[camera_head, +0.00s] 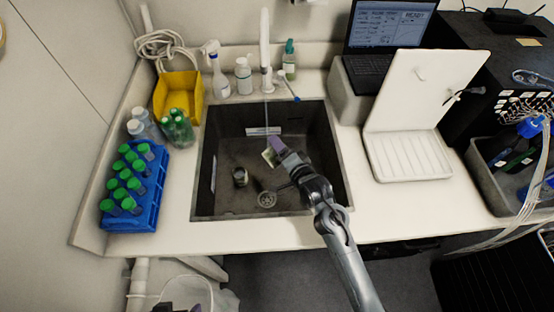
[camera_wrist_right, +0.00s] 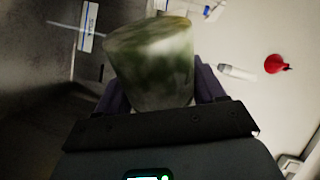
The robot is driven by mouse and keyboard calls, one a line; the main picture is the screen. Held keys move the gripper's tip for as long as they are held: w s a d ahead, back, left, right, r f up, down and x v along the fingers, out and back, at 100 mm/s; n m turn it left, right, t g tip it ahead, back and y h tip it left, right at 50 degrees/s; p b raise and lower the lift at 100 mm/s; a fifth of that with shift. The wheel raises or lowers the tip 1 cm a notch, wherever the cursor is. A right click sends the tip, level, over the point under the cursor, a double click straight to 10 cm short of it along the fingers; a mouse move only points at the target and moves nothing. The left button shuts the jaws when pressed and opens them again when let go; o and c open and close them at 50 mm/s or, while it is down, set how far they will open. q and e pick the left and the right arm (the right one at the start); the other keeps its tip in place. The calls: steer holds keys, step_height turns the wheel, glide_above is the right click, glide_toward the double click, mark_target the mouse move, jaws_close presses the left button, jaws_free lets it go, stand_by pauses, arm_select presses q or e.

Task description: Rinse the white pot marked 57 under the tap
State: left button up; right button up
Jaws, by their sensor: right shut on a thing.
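My right gripper (camera_head: 274,150) is inside the sink and shut on a whitish pot (camera_head: 269,157), held tilted above the sink floor. In the right wrist view the pot (camera_wrist_right: 150,65) has blurred green-brown stains between the purple fingers (camera_wrist_right: 160,95). I cannot read a 57 on it. The white tap (camera_head: 265,48) stands behind the sink (camera_head: 215,140), and a thin water stream (camera_head: 266,115) falls close to the pot. I cannot tell whether it hits the pot. Dark tips at the bottom edge may be my left gripper (camera_head: 183,308); its state is unclear.
A second small pot (camera_head: 240,177) stands on the sink floor near the drain (camera_head: 267,199). A blue rack (camera_head: 150,205) of green-capped bottles is left of the sink. Spray and soap bottles line the back. A white open-lidded device (camera_head: 410,155) is at right.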

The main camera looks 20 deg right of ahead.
steer(key=shift+d+r+m+p, duration=0.1)
steer(key=shift+r+m+p, duration=0.2)
steer(key=shift+m+p, duration=0.25)
steer(key=shift+y, duration=0.3)
steer(key=shift+f, duration=0.1)
steer(key=shift+w+d+r+m+p, duration=0.1)
steer(key=shift+d+r+m+p, duration=0.1)
steer(key=shift+m+p, duration=0.45)
steer(key=shift+g, duration=0.3)
